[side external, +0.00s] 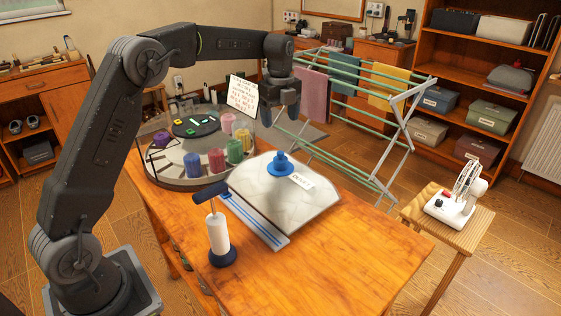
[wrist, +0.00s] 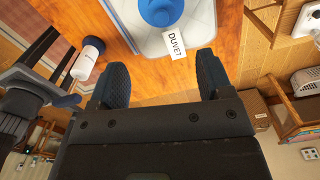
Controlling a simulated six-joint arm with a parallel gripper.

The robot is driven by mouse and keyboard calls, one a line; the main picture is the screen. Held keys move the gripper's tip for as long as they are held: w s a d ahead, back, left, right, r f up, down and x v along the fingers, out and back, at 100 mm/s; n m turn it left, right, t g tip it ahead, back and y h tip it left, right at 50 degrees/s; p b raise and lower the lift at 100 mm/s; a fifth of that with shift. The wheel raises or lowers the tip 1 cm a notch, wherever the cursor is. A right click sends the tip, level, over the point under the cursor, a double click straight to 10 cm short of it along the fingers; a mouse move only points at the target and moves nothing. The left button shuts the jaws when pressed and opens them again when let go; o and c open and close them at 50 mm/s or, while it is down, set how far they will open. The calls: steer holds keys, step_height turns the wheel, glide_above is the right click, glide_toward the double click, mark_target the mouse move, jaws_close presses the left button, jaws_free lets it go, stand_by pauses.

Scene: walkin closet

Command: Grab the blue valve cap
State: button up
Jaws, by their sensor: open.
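The blue valve cap (side external: 281,162) sits on top of a pale, flat vacuum bag labelled DUVET (side external: 312,213) on the wooden table. It also shows in the wrist view (wrist: 160,11) at the top edge, partly cut off, beyond my fingertips. My gripper (side external: 282,112) is open and empty, with its fingers pointing down, above the far side of the bag. In the wrist view my two dark fingers (wrist: 162,84) are spread wide, with nothing between them.
A white bottle-shaped tool (side external: 219,240) with a dark handle stands at the front. A drying rack (side external: 375,120) with cloths is behind the table. The table's right front is clear.

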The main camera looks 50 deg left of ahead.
mark_target(280, 152)
steer(key=f, duration=1.4)
steer(key=shift+w+a, duration=0.15)
steer(key=shift+w, duration=0.05)
steer(key=shift+r, duration=0.1)
steer(key=c, duration=1)
steer(key=shift+o, duration=0.2)
steer(key=shift+r, duration=0.1)
